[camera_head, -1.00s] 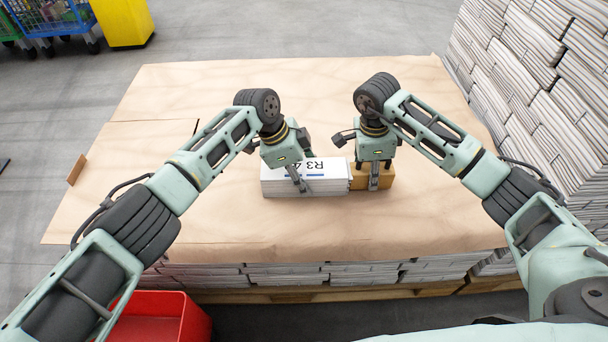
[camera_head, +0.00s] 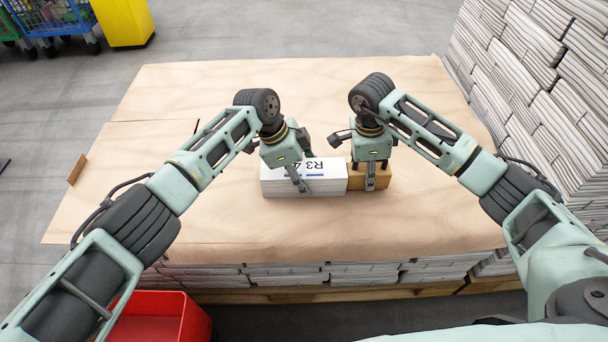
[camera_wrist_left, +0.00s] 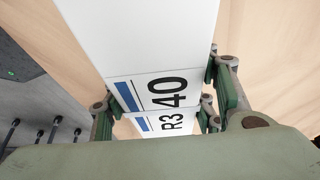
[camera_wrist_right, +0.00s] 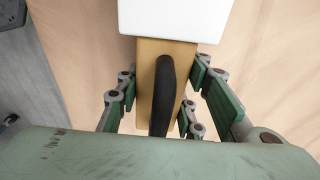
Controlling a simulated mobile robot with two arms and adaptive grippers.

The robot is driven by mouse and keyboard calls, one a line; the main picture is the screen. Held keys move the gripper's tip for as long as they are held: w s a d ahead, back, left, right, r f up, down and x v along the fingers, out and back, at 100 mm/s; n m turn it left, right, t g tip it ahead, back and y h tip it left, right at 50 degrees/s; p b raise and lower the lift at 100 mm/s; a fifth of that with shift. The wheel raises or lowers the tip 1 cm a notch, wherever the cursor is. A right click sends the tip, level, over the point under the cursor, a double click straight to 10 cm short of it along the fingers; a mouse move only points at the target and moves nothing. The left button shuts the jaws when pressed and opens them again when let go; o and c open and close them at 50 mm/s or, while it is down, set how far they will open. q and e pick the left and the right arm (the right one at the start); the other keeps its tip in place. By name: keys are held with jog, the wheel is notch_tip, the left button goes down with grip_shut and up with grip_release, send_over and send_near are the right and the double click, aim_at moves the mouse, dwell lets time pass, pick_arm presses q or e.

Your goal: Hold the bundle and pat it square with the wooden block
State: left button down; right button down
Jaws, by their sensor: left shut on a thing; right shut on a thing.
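The bundle (camera_head: 318,187) is a white stack with a top sheet marked "R3 40" and a blue bar, lying on the brown paper sheet. My left gripper (camera_head: 301,184) is shut on the bundle, with fingers on its near and far sides; the left wrist view shows the label (camera_wrist_left: 160,100) between the fingers. The wooden block (camera_head: 382,178) is tan with a black handle (camera_wrist_right: 164,90). My right gripper (camera_head: 371,182) is shut on the block. The block's end meets the bundle's right end in the head view; in the right wrist view the bundle (camera_wrist_right: 172,18) lies right against it.
The brown paper (camera_head: 200,225) covers a pallet of stacked papers and is mostly clear. Tall newspaper stacks (camera_head: 550,110) stand at the right. A red bin (camera_head: 185,325) is at the lower left. A small brown piece (camera_head: 76,170) lies at the left edge.

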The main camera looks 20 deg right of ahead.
aim_at(381, 167)
pick_arm(q)
jog(key=shift+d, duration=0.2)
pick_arm(e)
jog(key=shift+a, duration=0.4)
jog(key=shift+d, duration=0.1)
jog(key=shift+s+d, duration=0.2)
jog(key=shift+d, duration=0.7)
jog(key=shift+s+d, duration=0.2)
jog(key=shift+d, duration=0.7)
jog(key=shift+r, duration=0.1)
pick_arm(q)
jog(key=shift+a, duration=0.1)
pick_arm(e)
jog(key=shift+r, duration=3.45)
pick_arm(q)
jog(key=c, duration=0.6)
grip_release()
jog(key=shift+c, duration=0.2)
